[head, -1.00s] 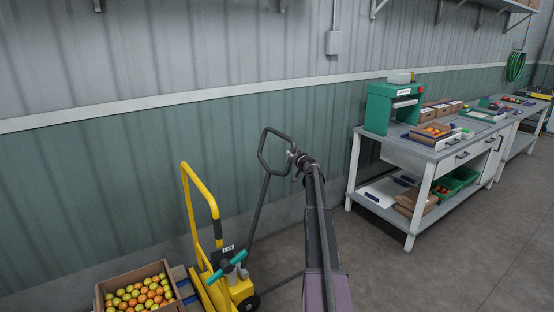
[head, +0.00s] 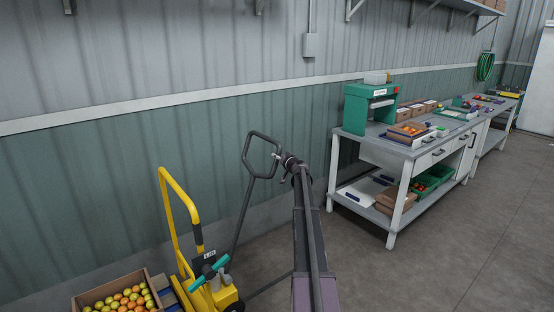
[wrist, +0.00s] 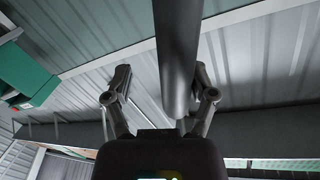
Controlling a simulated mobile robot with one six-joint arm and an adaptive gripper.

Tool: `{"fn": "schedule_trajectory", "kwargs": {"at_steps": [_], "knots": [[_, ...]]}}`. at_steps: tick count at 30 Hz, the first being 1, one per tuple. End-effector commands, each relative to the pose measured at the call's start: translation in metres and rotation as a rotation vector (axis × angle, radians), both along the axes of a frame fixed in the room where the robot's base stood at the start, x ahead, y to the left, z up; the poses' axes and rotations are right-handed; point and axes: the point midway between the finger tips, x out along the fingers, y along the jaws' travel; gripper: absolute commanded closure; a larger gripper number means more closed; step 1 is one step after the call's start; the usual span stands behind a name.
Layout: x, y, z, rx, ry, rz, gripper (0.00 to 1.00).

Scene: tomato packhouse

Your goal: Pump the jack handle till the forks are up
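The pallet jack is yellow (head: 163,205), with a tall bent hoop and a teal T-shaped grip (head: 209,271) low on it. The jack handle (head: 246,150) is a dark looped bar on a long shaft, leaning up and right from the jack in the head view. My gripper (head: 287,160) is at the right side of the loop. In the wrist view its fingers (wrist: 162,87) are spread, with a dark handle bar (wrist: 177,50) passing between them, nearer the right finger. A clear gap shows at the left finger. The forks are hidden.
A ribbed wall (head: 90,180) runs close behind. A workbench (head: 398,185) with a green machine (head: 357,111) stands to the right. Grey floor between is clear.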

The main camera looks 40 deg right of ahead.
Motion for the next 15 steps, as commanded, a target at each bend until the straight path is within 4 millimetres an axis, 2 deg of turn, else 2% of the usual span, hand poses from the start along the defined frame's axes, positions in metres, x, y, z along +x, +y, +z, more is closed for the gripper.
{"fn": "schedule_trajectory", "kwargs": {"at_steps": [15], "knots": [[-0.018,0.004,0.001,0.000,0.000,-0.002,0.29]]}}
